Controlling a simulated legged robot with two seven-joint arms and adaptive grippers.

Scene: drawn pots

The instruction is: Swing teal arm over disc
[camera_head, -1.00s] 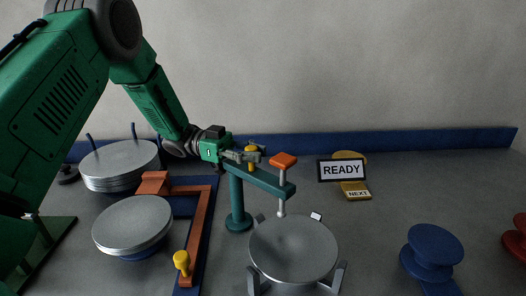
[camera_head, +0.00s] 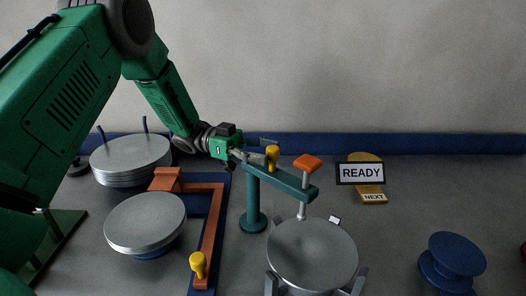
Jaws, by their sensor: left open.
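The teal arm (camera_head: 287,182) reaches from a teal post (camera_head: 253,205) toward the right and front. It has a yellow knob (camera_head: 272,157) near the post and an orange-topped rod (camera_head: 308,163) at its free end. The rod's lower end shows at the back edge of the grey disc (camera_head: 312,253); I cannot tell if they touch. The disc sits in a grey holder with upright prongs. My left gripper (camera_head: 265,150) is open just left of the yellow knob, its fingers close to it; contact is unclear. My right gripper is not in view.
Left stand a stack of grey discs (camera_head: 130,162) and a single disc (camera_head: 146,222) beside an orange bar (camera_head: 213,225) with a yellow knob (camera_head: 198,265). Right are a READY sign (camera_head: 361,173), a NEXT label (camera_head: 374,197) and a blue spool (camera_head: 457,254). The table between is clear.

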